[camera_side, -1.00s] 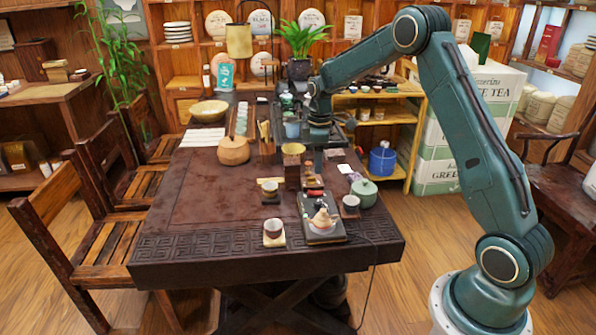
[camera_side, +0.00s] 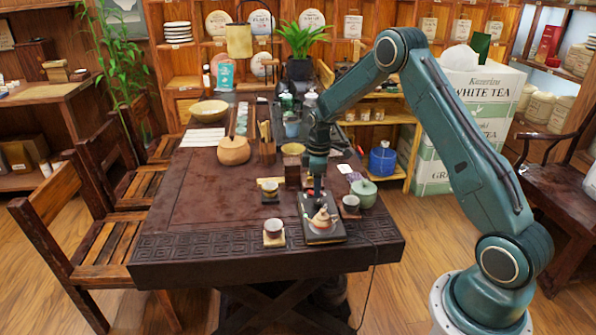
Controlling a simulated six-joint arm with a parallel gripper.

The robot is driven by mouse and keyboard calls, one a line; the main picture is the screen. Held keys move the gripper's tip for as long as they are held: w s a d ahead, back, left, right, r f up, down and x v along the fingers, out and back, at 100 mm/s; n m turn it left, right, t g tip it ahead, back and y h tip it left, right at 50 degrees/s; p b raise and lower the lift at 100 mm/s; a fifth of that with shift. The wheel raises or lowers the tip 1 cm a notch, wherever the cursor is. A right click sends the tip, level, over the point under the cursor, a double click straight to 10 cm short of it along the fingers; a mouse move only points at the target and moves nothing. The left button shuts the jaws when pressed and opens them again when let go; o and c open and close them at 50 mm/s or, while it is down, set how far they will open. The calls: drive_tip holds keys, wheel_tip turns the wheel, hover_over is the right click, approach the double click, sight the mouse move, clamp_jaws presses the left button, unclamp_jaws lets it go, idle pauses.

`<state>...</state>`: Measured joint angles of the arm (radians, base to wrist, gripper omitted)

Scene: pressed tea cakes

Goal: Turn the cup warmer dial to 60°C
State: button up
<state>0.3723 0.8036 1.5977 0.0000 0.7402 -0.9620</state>
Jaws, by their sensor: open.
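The cup warmer (camera_side: 325,236) is a dark flat plate near the table's front right edge, with a small tan teapot (camera_side: 322,219) standing on it. A cord runs from its right side. My gripper (camera_side: 318,192) points straight down just above the far part of the warmer, behind the teapot. The jaws are open, though the fingertips look small and dark here. I cannot make out the dial or any temperature marking; the gripper and teapot may hide it.
A cup on a wooden coaster (camera_side: 274,241) stands left of the warmer. Another cup (camera_side: 350,204) and a green lidded pot (camera_side: 364,192) stand close on the right. A small cup (camera_side: 269,188) sits behind left.

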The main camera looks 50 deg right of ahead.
sight(317, 202)
drive_tip(key=shift+f, duration=2.85)
drive_tip(key=c, duration=1)
